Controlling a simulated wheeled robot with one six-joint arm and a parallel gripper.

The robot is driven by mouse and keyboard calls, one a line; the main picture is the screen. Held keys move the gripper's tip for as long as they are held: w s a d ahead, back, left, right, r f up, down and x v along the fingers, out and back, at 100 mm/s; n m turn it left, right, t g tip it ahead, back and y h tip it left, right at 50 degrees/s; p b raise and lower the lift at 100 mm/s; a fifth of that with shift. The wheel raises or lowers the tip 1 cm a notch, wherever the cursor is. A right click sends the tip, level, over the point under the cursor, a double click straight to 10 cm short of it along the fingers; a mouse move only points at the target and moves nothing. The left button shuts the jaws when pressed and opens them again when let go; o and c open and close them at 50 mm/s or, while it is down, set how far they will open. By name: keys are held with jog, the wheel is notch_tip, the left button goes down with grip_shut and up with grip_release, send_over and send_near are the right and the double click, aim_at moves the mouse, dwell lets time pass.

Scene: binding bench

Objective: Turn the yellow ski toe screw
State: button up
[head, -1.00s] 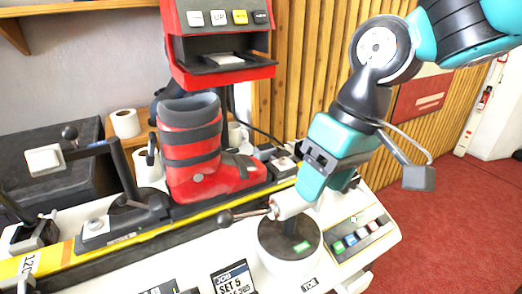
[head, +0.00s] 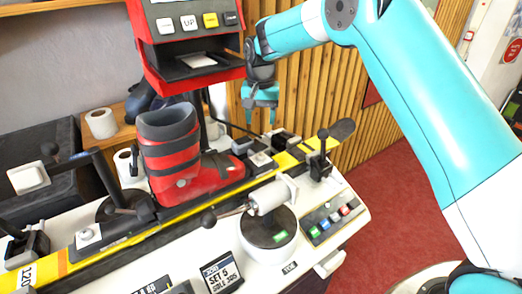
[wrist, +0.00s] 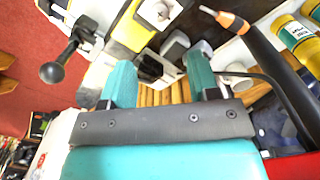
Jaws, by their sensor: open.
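The yellow ski (head: 190,207) lies along the bench, with a red boot (head: 175,170) standing on it. A pale square with a small round head, likely the toe screw (head: 260,159), sits just in front of the boot's toe. My gripper (head: 261,117) points down above and behind this toe area, apart from it. In the wrist view, my gripper's two teal fingers (wrist: 158,85) are spread, with nothing held between them. Beyond them a silver round head (wrist: 155,11) shows on the yellow part.
A black ball-topped lever (head: 323,140) stands right of the toe. Red floor (head: 375,170) lies right of the bench.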

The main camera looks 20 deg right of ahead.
aim_at(261, 155)
notch_tip(261, 155, down, 13)
jog(key=p, duration=0.3)
jog(key=shift+r, duration=0.1)
jog(key=c, duration=0.9)
